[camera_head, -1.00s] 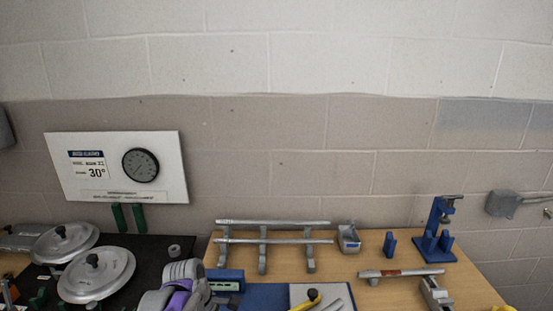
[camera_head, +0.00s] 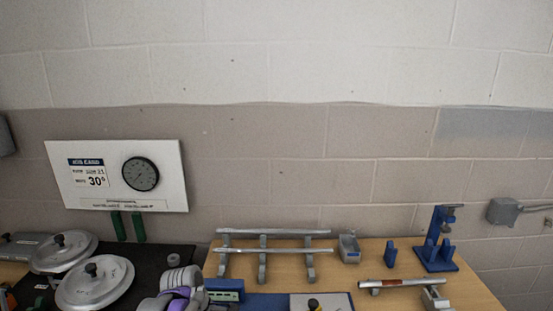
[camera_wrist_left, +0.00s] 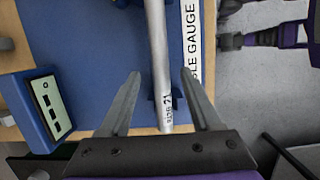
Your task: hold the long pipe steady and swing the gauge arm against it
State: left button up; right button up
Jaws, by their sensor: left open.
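A pale grey pipe (camera_wrist_left: 158,55) with printed text ending in "21" runs down the left wrist view over a blue board (camera_wrist_left: 95,35). My left gripper (camera_wrist_left: 160,85) is open, one finger on each side of this pipe; contact is not clear. A white strip reading "GLE GAUGE" (camera_wrist_left: 192,50) lies right of the pipe. I cannot pick out the gauge arm for certain. In the head view, my left arm (camera_head: 178,295) enters at the bottom edge and its fingertips are out of frame. Dark and purple arm parts (camera_wrist_left: 265,38) show at upper right in the wrist view; whether they include my right gripper's fingers is unclear.
A blue display box (camera_wrist_left: 42,110) stands left of the gripper. A rack (camera_head: 262,262) holds two long pipes behind the board. A banded pipe (camera_head: 405,282), a blue stand (camera_head: 436,255) and a small metal bin (camera_head: 349,248) are on the right. Lidded pans (camera_head: 95,285) are left.

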pick_arm(q)
jog(key=v, duration=0.9)
jog(key=s+f+m+t+y, duration=0.1)
jog(key=s+f+m, duration=0.2)
jog(key=s+m, duration=0.3)
jog(key=s+a+f+m+t+y, duration=0.1)
jog(key=s+f+m+t, duration=0.1)
jog(key=s+m, duration=0.4)
jog(key=s+a+f+m+t, duration=0.1)
jog(key=s+f+m+t, duration=0.1)
jog(key=s+f+m, duration=0.2)
jog(key=s+m, duration=0.1)
jog(key=s, duration=0.1)
jog(key=shift+s+f+m+y, duration=0.25)
jog(key=shift+s+m+y, duration=0.15)
dwell(1.2)
